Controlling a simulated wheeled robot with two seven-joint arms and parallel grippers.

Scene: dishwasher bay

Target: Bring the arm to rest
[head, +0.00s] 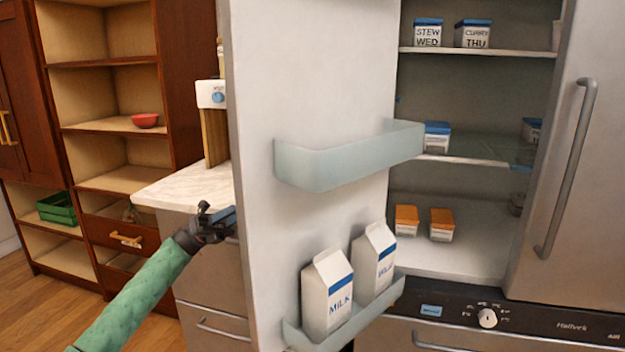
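My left arm, in a green sleeve, comes in from the bottom left. Its dark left gripper (216,219) is beside the left edge of the open fridge door (262,180), in front of the counter and drawers. The fingers are small and dark, so I cannot tell whether they are open or shut, nor whether they touch the door. I see no object in them. My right gripper is not in view.
The door carries an empty upper bin (340,164) and a lower bin (372,312) with two milk cartons (328,295). Fridge shelves (465,160) hold several labelled tubs. A marble-topped counter (190,188) and wooden shelves (110,65) stand left. Floor shows bottom left.

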